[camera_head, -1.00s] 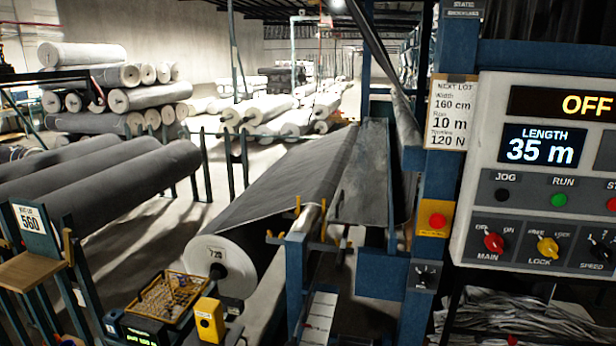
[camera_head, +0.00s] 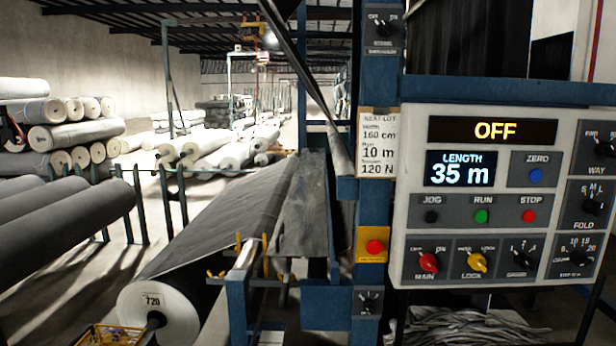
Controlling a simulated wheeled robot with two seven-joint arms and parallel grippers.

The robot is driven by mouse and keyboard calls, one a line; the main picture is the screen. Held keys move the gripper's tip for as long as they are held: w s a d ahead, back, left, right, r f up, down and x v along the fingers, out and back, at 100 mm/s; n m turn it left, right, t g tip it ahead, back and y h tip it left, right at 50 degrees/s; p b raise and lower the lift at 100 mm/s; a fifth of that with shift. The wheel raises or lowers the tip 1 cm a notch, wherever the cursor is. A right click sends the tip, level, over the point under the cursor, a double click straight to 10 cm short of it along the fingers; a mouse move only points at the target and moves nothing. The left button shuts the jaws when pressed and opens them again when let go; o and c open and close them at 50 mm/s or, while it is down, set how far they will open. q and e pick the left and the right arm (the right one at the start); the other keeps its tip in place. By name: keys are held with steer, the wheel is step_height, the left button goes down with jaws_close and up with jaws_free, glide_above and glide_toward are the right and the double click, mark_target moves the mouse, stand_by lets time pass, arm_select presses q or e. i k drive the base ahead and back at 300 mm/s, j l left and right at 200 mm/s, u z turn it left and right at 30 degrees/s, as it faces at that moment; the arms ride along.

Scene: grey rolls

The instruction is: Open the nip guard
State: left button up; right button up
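The grey machine's control panel (camera_head: 497,190) stands at the right, its display reading OFF and 35 m. A blue upright post (camera_head: 370,220) stands left of it with a red button on a yellow plate (camera_head: 374,246). Dark grey fabric (camera_head: 235,215) runs from a large roll marked 720 (camera_head: 150,305) up into the machine. A long dark diagonal bar (camera_head: 290,55) slants down to the fabric's right side. I cannot tell which part is the nip guard, or whether it is open. Neither of my grippers is in view.
A yellow wire basket (camera_head: 105,336) is cut off at the bottom left. Dark rolls (camera_head: 70,220) lie on racks at the left, and pale rolls (camera_head: 60,135) are stacked behind. Folded grey cloth (camera_head: 470,325) lies under the panel. Bare floor shows between the dark rolls and roll 720.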

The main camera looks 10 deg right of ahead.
mark_target(302, 230)
steer(key=i+j+z, duration=0.2)
steer(key=i+j, duration=0.15)
steer(key=i+j+z, duration=0.15)
steer(key=i+j, duration=0.15)
steer(key=j, duration=0.3)
